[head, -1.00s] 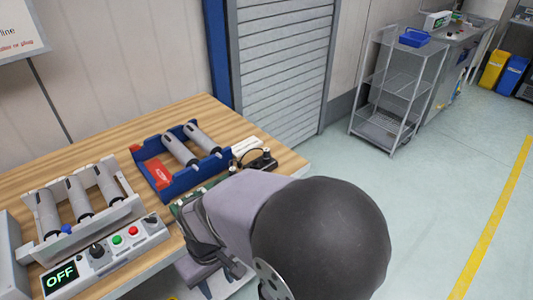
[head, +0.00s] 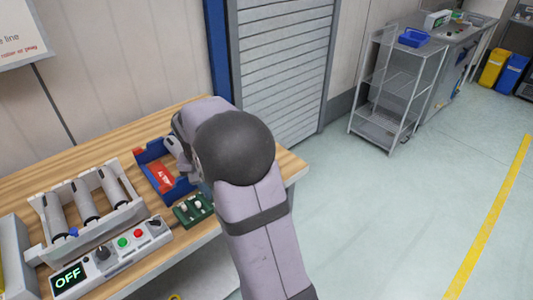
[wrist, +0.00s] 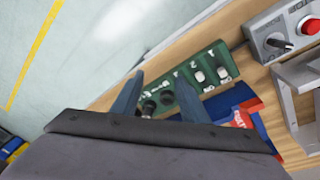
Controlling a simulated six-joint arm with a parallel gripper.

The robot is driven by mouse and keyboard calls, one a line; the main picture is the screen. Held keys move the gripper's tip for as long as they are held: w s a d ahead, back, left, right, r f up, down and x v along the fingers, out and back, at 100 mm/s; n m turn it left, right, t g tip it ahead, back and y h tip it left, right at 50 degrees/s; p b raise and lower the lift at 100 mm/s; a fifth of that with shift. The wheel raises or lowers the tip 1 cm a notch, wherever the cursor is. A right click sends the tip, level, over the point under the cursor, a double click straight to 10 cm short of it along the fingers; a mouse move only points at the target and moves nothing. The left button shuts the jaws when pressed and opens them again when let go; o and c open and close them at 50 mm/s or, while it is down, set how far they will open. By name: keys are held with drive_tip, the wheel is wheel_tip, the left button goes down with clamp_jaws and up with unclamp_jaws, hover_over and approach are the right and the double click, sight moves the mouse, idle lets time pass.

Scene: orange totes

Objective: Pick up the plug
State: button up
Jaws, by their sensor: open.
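A green board (head: 193,210) lies at the table's front edge, right of the control box, with small white-topped plugs showing on it. In the wrist view the same board (wrist: 205,58) carries two white plugs (wrist: 222,72) and dark round plugs (wrist: 166,97) in numbered places. My gripper (wrist: 157,88) is open and empty above the board's dark-plug end. The dark plugs show between its two fingers, and I cannot tell how far below them they are. Which plug is meant is not clear. In the head view my arm hides the gripper and part of the board.
A blue tray (head: 142,158) with a red label stands behind the board, partly hidden by my arm. A white rack (head: 113,222) with grey cylinders and a control box (head: 70,280) reading OFF stand to the left. Floor lies open right of the table.

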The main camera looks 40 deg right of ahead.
drive_tip(key=w+d+m, duration=0.1)
drive_tip(key=w+d, duration=0.1)
drive_tip(key=d, duration=0.1)
drive_tip(key=w+d+r+m+p, duration=0.1)
drive_tip(key=w+d+m, duration=0.1)
drive_tip(key=d, duration=0.2)
drive_tip(key=w+d+r+m+h, duration=0.1)
drive_tip(key=d+m, duration=0.1)
drive_tip(key=d, duration=0.1)
drive_tip(key=shift+w+d+p, duration=0.15)
drive_tip(key=shift+w+p, duration=0.2)
drive_tip(key=shift+w, duration=0.05)
drive_tip(key=w+d+m+g+h+p, duration=0.1)
drive_tip(key=w+d+m+h+p, duration=0.1)
drive_tip(key=d+m, duration=0.65)
drive_tip(key=shift+s+d+f+n+p, duration=0.2)
drive_tip(key=shift+d+f+n+p, duration=0.45)
drive_tip(key=shift+d+f+p, duration=0.5)
drive_tip(key=shift+s+d+f+n+p, duration=0.2)
drive_tip(key=shift+d+f+n+p, duration=0.5)
drive_tip(key=shift+d+f, duration=0.8)
drive_tip(key=shift+a+f+y, duration=0.2)
drive_tip(key=shift+f+y, duration=0.05)
drive_tip(key=shift+y, duration=0.05)
drive_tip(key=shift+c, duration=0.5)
clamp_jaws()
